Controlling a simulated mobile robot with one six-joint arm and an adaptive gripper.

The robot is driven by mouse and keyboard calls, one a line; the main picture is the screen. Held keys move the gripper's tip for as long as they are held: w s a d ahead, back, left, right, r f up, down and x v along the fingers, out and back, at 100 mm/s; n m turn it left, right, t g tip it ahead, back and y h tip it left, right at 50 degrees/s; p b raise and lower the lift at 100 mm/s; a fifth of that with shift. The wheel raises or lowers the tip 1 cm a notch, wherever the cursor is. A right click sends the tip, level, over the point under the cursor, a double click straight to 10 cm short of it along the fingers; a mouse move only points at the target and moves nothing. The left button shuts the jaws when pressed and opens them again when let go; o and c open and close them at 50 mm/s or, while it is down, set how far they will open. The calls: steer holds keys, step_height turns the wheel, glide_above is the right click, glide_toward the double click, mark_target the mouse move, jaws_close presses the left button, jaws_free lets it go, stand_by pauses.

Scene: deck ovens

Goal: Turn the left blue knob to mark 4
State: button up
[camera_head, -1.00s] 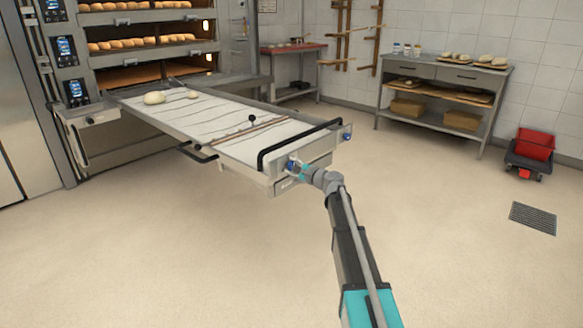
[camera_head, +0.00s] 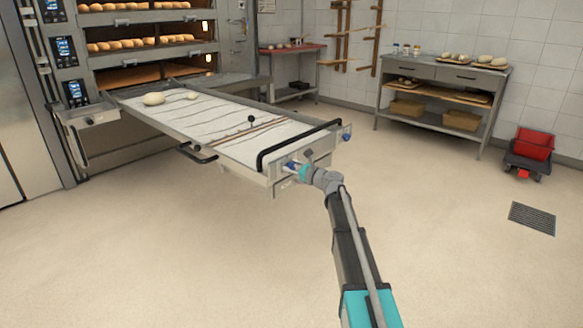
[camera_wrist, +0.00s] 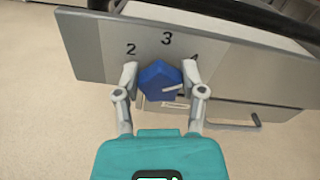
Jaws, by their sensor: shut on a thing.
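The left blue knob (camera_wrist: 158,82) sits on the grey front panel (camera_wrist: 95,45) of the loader, below printed marks 2, 3 and 4. Mark 4 is partly covered by the right finger. A white line on the knob's right side points right, below mark 4. My gripper (camera_wrist: 160,77) has one finger on each side of the knob and is shut on it. In the head view the knob (camera_head: 291,165) shows small at the loader's near left corner, with my gripper (camera_head: 294,167) at it.
The loader's black bar handle (camera_head: 300,143) runs above the panel. A second blue knob (camera_head: 346,137) is at the panel's right end. Dough pieces (camera_head: 153,98) lie on the loader bed.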

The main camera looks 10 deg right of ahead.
steer(key=shift+d, duration=0.1)
stand_by(0.4)
steer(key=o, duration=1.2)
steer(key=shift+c, duration=0.2)
steer(key=v, duration=1.2)
